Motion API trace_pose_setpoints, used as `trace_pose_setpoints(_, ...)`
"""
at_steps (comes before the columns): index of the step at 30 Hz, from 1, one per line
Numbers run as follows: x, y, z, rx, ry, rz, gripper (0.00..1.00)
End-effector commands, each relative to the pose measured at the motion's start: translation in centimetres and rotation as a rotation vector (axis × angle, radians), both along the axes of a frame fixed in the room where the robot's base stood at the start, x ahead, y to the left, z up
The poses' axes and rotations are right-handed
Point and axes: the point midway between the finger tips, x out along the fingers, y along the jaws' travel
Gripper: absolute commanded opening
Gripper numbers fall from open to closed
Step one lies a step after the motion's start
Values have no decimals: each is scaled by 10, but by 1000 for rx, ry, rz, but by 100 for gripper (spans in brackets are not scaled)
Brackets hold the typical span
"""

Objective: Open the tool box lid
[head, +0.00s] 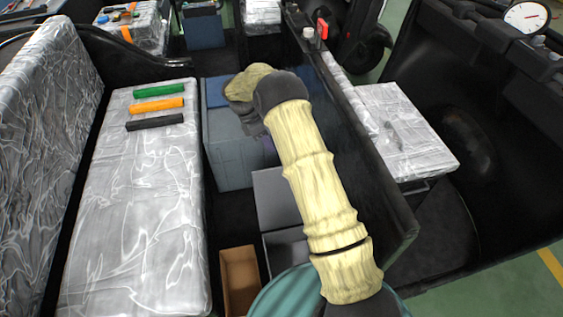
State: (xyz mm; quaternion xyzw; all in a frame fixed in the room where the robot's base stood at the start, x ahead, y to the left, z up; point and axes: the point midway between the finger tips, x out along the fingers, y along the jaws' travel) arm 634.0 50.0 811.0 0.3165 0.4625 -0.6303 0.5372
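A blue-grey box (226,150), which looks like the tool box, stands on the floor between the wrapped seat and the dark partition. A darker blue part (216,92) shows at its far end; I cannot tell whether this is the lid. My arm reaches in from the lower right. My gripper (252,124) is above the far part of the box and points down. The wrist and arm hide the box's right side. The fingertips are small and dark, and I cannot tell whether they touch the box or how far apart they are.
A plastic-wrapped seat (140,220) at left carries green (160,89), orange (157,105) and black (155,123) bars. Dark grey boxes (275,198) and an open brown box (239,280) stand nearer. A black partition (375,185) rises at right, with another wrapped seat (410,140) beyond.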

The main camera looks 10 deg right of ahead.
Motion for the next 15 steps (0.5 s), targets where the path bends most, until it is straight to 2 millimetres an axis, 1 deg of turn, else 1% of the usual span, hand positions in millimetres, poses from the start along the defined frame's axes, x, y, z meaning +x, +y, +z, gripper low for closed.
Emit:
trace_pose_setpoints(1,-3,-4,-9,-1,3,0,22)
trace_pose_setpoints(9,-14,-25,-52,-1,4,-5,22)
trace_pose_setpoints(15,-20,-37,-79,-1,3,-8,22)
